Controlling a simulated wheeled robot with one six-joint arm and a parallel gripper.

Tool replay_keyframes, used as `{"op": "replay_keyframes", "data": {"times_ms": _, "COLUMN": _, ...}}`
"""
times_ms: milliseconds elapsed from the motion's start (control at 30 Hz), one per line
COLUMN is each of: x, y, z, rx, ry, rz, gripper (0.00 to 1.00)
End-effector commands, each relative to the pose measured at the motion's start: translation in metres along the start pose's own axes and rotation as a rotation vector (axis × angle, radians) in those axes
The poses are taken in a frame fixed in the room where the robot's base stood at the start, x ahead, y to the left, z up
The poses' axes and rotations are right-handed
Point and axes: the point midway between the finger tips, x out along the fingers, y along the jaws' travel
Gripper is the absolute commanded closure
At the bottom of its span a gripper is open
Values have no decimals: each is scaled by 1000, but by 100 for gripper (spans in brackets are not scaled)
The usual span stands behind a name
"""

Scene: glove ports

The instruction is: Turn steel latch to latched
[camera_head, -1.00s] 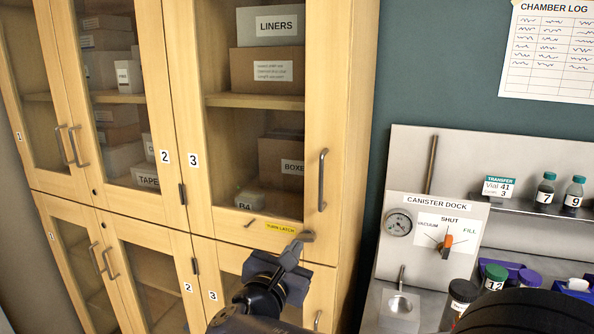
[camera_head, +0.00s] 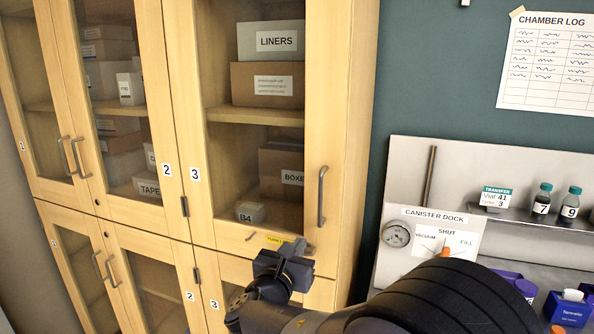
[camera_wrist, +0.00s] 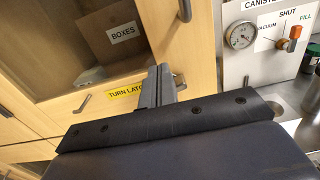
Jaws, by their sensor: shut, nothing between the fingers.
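The steel latch (camera_head: 309,248) is on the lower edge of upper cabinet door 3, at the right end of the yellow "TURN LATCH" label (camera_head: 279,240). Only a small part shows beside my gripper; its angle is hard to tell. The wrist view shows part of it (camera_wrist: 180,83) just right of the fingers. My gripper (camera_head: 297,248) is shut and empty, its fingers in front of the label's right end and close to the latch. I cannot tell whether they touch it. In the wrist view my gripper (camera_wrist: 159,72) covers the end of the label.
A small slanted metal piece (camera_head: 250,237) sits left of the label. Door 3 has a vertical handle (camera_head: 322,196) above the latch. To the right stands the canister dock (camera_head: 432,217) with a gauge, an orange knob and vials. My dark arm hides part of the bench.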

Motion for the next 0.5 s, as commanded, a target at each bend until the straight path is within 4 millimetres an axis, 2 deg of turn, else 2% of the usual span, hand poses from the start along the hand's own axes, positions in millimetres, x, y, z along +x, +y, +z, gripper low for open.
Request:
{"op": "replay_keyframes", "data": {"times_ms": 167, "x": 8, "y": 0, "z": 0, "rx": -1, "ry": 1, "rz": -1, "gripper": 100}}
{"op": "replay_keyframes", "data": {"times_ms": 500, "x": 8, "y": 0, "z": 0, "rx": -1, "ry": 0, "rz": 0, "gripper": 100}}
